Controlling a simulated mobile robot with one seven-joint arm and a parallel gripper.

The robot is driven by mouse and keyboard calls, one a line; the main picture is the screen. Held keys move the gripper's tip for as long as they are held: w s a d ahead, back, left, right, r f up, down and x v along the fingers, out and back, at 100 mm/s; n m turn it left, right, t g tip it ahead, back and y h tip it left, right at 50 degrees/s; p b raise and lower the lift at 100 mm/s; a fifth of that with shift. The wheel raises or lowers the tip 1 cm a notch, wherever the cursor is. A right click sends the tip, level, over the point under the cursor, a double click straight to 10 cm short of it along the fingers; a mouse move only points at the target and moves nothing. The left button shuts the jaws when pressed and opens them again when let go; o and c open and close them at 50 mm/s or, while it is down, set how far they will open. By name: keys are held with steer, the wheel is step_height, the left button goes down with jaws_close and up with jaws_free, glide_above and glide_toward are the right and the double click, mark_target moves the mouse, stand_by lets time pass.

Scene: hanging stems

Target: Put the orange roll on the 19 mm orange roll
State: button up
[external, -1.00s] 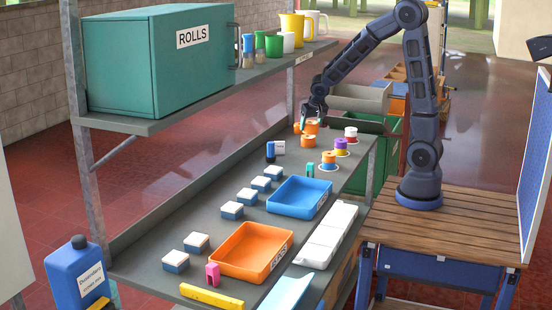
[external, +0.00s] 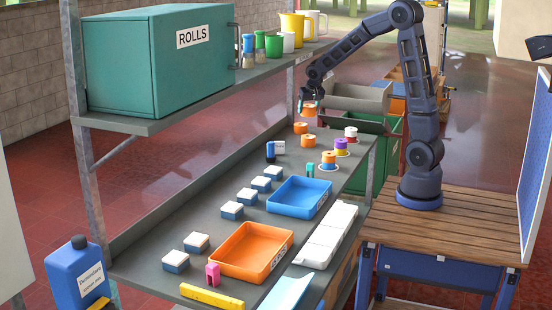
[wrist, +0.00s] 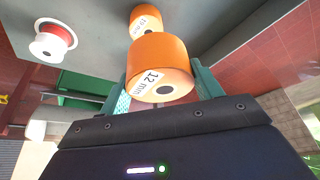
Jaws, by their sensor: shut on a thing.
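My gripper (external: 309,98) is shut on an orange roll (external: 309,110) and holds it above the far end of the grey bench. In the wrist view the held orange roll (wrist: 160,58) sits between my green fingers, its label reading about "12 mm". Two loose orange rolls stand on the bench below, one farther back (external: 300,128) and one nearer (external: 308,140). One orange roll (wrist: 147,20) shows behind the held one in the wrist view, its label not clearly readable. Another orange roll (external: 328,156) tops a stack on a white-rimmed base. I cannot tell which is 19 mm.
A stack with a purple roll (external: 341,144) and a white-flanged red roll (external: 351,132) stand along the bench's right edge. A blue tray (external: 299,213), an orange tray (external: 226,272) and several white-topped blocks lie nearer. An upper shelf with a green ROLLS box (external: 160,60) overhangs the left.

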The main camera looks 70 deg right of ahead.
steer(key=w+d+f, duration=0.1)
steer(key=d+f, duration=0.1)
steer(key=d, duration=0.2)
glide_toward(308, 137)
steer(key=shift+w+d+f, duration=0.45)
steer(key=shift+d+f, duration=0.1)
steer(key=shift+f, duration=0.3)
steer(key=shift+w+d+f, duration=0.45)
steer(key=shift+d+f, duration=0.1)
steer(key=shift+f, duration=0.3)
steer(key=shift+w+d+f, duration=0.45)
steer(key=shift+d+f, duration=0.1)
steer(key=shift+f, duration=0.3)
steer(key=shift+f, duration=0.15)
steer(key=o, duration=1.1)
steer(key=shift+c, duration=0.2)
